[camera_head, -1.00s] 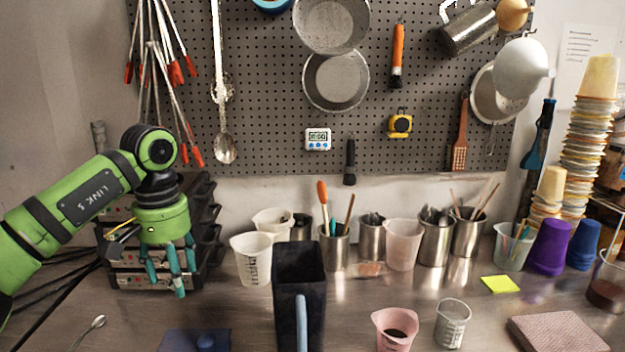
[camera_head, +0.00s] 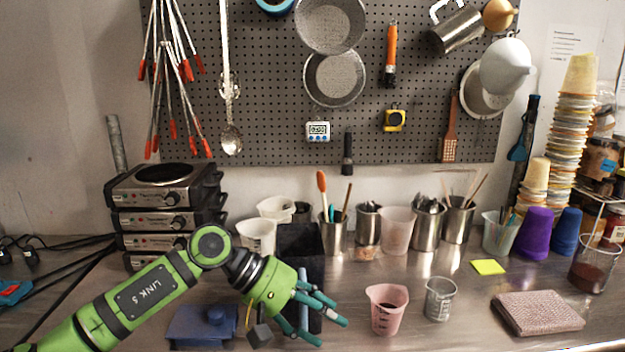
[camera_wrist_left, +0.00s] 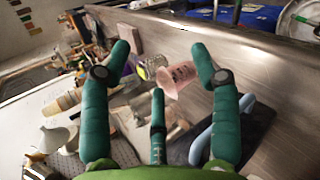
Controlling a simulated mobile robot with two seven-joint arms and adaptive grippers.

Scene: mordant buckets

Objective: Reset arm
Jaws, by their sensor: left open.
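My left gripper (camera_head: 318,318) has a green body and teal fingers. My right gripper is in neither view.
Stacked hot plates (camera_head: 150,218) stand at the back left. Several utensil cups line the back wall.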

